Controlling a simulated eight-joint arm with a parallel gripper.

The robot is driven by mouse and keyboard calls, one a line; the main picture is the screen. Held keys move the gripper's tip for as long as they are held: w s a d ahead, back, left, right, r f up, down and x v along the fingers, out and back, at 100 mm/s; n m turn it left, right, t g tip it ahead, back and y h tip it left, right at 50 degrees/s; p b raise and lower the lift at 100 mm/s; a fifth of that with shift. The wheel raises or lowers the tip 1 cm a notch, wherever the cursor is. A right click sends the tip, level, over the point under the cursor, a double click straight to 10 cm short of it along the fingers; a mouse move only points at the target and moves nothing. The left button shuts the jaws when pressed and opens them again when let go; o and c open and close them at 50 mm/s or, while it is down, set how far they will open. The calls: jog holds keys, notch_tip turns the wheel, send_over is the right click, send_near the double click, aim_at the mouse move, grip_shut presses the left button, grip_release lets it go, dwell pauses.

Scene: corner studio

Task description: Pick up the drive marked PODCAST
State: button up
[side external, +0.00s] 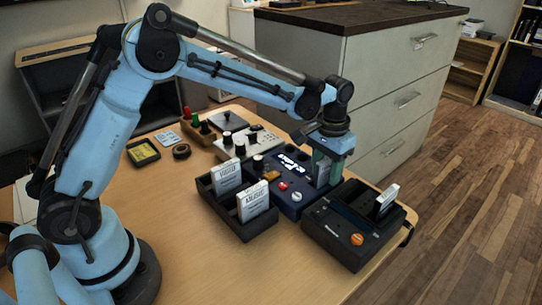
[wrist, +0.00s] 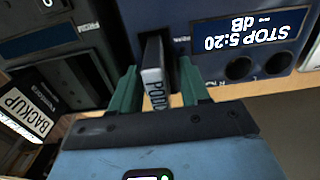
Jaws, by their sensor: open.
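My gripper (wrist: 160,82) is open, with one green finger on each side of this drive. A gap shows beside the drive, and I cannot tell whether either finger touches it. In the side external view, my gripper (side external: 323,165) is low over the right end of the blue device, and its fingers mostly hide the drive.
A black tray (side external: 240,228) at the left holds two white drives (side external: 227,177). A black device (side external: 340,243) at the right holds a tilted drive marked BACKUP (wrist: 25,112). A grey control box (side external: 243,142) with knobs stands behind. The front left tabletop is clear.

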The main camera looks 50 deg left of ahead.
grip_shut()
jog(key=shift+r, duration=0.1)
